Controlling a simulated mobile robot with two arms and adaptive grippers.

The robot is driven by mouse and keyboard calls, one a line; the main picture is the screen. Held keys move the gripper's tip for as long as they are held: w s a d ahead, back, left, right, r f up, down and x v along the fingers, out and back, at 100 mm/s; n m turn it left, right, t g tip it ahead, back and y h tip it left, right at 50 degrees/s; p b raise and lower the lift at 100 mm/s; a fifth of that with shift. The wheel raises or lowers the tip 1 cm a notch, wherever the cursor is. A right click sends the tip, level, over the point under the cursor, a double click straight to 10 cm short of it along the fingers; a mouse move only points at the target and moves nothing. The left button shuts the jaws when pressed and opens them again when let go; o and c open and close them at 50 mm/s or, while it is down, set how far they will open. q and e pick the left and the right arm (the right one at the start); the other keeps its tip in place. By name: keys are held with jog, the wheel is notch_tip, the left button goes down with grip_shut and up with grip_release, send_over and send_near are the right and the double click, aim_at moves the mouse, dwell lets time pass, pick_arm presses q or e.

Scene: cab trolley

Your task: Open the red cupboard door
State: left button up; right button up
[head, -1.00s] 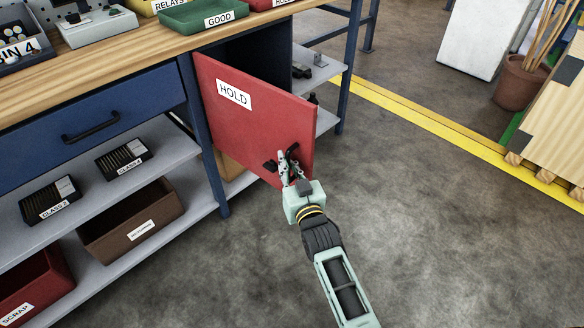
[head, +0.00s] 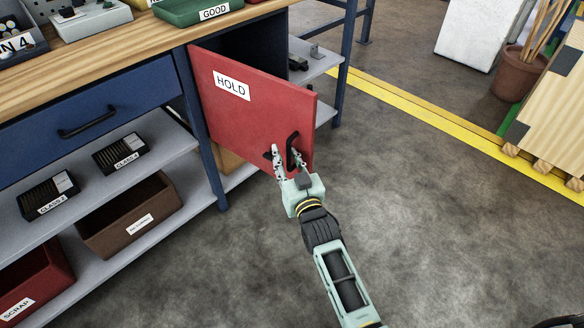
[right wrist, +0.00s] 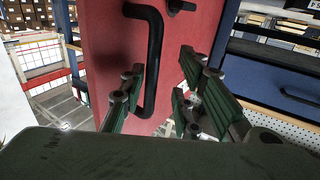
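The red cupboard door (head: 245,105), labelled HOLD, stands swung out from the bench, hinged at its left edge. Its black bar handle (head: 292,150) is near the lower right of the door's outer face. My right gripper (head: 289,153) is at the handle with its fingers spread apart. In the right wrist view, the handle (right wrist: 154,60) passes between the open fingers (right wrist: 160,85), close to the left finger, and a gap separates it from the right one. A small black latch (right wrist: 180,5) shows beside the handle. My left gripper is out of view.
The cupboard's dark opening (head: 260,42) shows behind the door, with a grey shelf (head: 318,64) to its right. A blue drawer (head: 90,105) and open shelves with bins lie left. The floor (head: 430,200) in front and right of the door is clear.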

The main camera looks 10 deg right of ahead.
jog(key=s+d, duration=0.2)
jog(key=s, duration=0.9)
jog(key=shift+s, duration=0.25)
jog(key=shift+f, duration=0.1)
